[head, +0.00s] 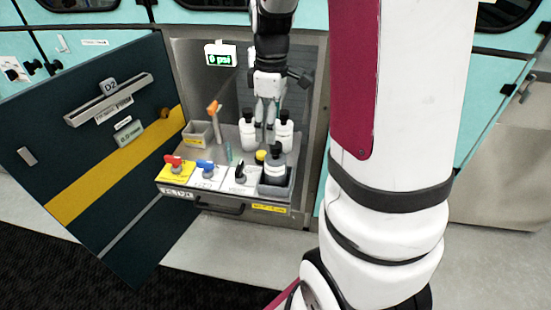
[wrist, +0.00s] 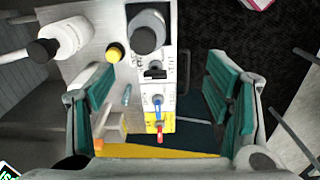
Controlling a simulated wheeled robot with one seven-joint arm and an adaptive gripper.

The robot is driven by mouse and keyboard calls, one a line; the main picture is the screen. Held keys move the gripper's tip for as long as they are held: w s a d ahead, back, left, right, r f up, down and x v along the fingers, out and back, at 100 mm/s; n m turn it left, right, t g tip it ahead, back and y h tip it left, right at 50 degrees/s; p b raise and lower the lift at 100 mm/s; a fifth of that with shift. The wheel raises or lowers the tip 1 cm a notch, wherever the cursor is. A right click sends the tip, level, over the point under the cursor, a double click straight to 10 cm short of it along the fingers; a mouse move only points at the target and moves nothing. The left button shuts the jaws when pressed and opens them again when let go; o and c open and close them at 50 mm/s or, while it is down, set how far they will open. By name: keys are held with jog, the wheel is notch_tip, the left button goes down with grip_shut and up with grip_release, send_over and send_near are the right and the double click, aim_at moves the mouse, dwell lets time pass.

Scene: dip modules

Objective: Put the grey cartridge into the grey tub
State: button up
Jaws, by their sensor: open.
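My gripper (head: 266,128) is open, pointing down over the pull-out shelf. In the wrist view its teal-padded fingers (wrist: 160,98) stand wide apart with nothing gripped. I cannot say for certain which item is the grey cartridge. Two white black-capped bottles stand behind, one left (head: 248,134) and one right (head: 284,136) of the fingers. A lighter grey tub (head: 199,134) sits at the back left.
Red (head: 173,160), blue (head: 206,164) and black (head: 240,170) handles line the shelf front. An orange-topped post (head: 216,118), a small teal item (head: 229,154) and a yellow cap (head: 261,156) stand behind. The open dark door (head: 90,140) flanks the left.

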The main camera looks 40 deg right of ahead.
jog(key=s+a+r+m+t, duration=0.1)
jog(key=s+a+r+m, duration=0.3)
jog(key=s+a+r, duration=0.75)
jog(key=s+a+f+m+t, duration=0.1)
jog(key=s+a+f+m, duration=0.1)
jog(key=s+a, duration=0.4)
jog(key=shift+s+a+m, duration=0.15)
jog(key=shift+s+m, duration=0.35)
jog(key=shift+s, duration=1.55)
jog(key=shift+f, duration=0.1)
